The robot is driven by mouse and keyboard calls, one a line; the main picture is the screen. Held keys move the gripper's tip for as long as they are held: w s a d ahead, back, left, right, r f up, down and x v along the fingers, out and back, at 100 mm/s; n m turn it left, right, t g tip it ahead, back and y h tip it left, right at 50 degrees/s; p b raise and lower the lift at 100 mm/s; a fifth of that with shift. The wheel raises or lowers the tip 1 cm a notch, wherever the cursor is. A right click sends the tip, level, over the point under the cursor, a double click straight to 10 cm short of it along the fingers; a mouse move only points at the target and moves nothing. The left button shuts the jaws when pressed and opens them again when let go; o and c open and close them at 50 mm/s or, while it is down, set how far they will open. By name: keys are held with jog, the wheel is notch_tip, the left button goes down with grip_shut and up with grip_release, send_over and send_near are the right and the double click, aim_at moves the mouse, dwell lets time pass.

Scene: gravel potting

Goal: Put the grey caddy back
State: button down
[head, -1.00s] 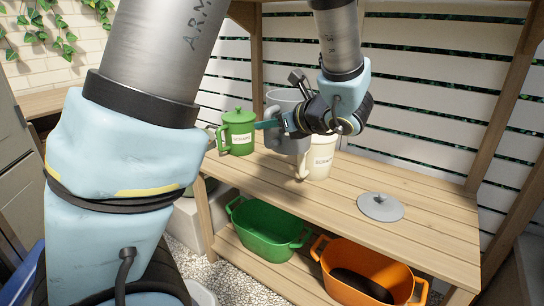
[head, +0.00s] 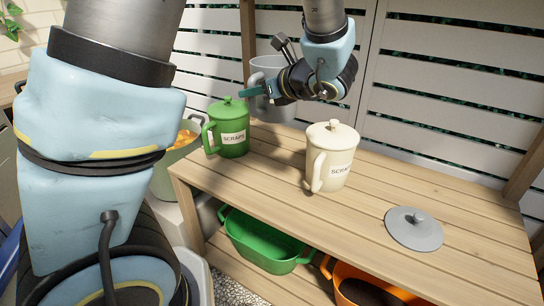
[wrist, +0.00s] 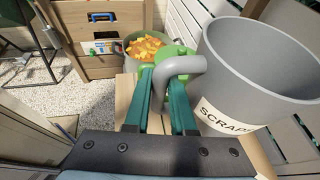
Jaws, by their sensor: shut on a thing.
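The grey caddy (head: 282,113) is at the far side of the bench, behind and between the green and cream caddies. My gripper (head: 252,91) is shut on its handle. In the wrist view, the gripper (wrist: 162,95) has its teal fingers on either side of the grey handle (wrist: 185,64). The caddy's open body (wrist: 262,75) fills the right side, with a SCRAPS label and no lid on. A grey lid (head: 413,229) lies flat on the bench's right part. The caddy looks roughly upright; I cannot tell whether its base touches the bench.
The green caddy (head: 230,137) and cream caddy (head: 331,157) stand lidded on the wooden bench (head: 280,205). A bucket with orange scraps (head: 180,150) stands left of the bench. Green (head: 262,243) and orange (head: 350,282) tubs sit below. Bench space between cream caddy and lid is clear.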

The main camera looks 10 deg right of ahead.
aim_at(253, 115)
jog(key=shift+w+f+b, duration=0.2)
jog(key=shift+f+b, duration=0.25)
jog(key=shift+f, duration=0.25)
jog(key=shift+s+f+b, duration=0.25)
jog(key=shift+b, duration=0.05)
notch_tip(253, 115, down, 5)
jog(key=b, duration=0.3)
jog(key=shift+f+b, duration=0.15)
jog(key=shift+b, duration=0.2)
notch_tip(253, 115, down, 10)
jog(key=b, duration=0.2)
jog(key=c, duration=0.8)
grip_release()
jog(key=shift+o, duration=0.2)
